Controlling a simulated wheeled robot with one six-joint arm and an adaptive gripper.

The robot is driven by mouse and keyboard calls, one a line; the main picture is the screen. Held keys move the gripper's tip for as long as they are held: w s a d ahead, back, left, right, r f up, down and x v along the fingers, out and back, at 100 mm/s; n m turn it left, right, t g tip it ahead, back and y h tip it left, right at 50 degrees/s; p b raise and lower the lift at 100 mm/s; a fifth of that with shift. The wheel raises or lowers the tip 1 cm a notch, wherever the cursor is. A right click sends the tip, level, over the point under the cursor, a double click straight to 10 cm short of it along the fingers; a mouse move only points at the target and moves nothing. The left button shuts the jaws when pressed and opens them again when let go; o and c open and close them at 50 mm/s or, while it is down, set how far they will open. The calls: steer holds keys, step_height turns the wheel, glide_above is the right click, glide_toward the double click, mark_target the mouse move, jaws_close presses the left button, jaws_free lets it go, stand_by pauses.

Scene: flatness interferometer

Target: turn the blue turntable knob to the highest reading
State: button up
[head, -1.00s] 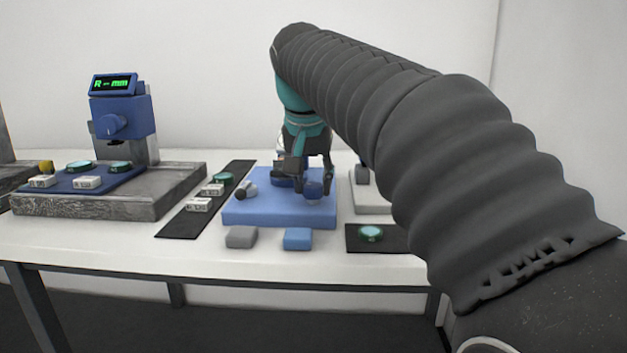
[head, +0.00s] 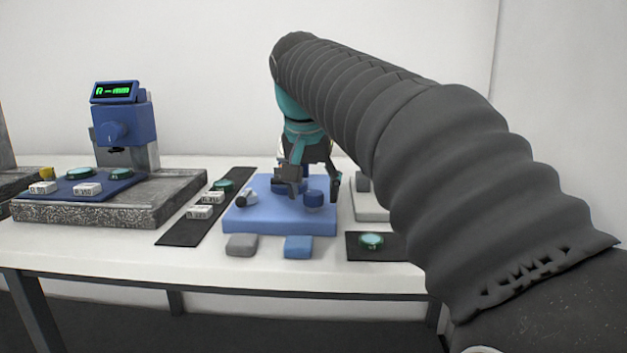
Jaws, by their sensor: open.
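The blue turntable knob (head: 313,199) is a small blue cylinder near the right front of the flat blue base (head: 265,221). My gripper (head: 308,190) points down over the base with its fingers apart, one to the left and one to the right of the knob. I cannot tell whether either finger touches it. Another blue round part (head: 288,187) shows behind the left finger, partly hidden. A small white and dark cylinder (head: 247,197) sits at the base's left side. No readable value shows on this base.
A grey block (head: 242,246) and a blue block (head: 298,247) stand before the base. A dark mat (head: 358,250) with a green-rimmed disc (head: 371,241) lies to the right. A blue instrument with a green display (head: 115,91) stands on a granite slab (head: 120,212) at left.

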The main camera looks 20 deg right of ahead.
steer(key=v, duration=1.2)
steer(key=shift+f, duration=0.1)
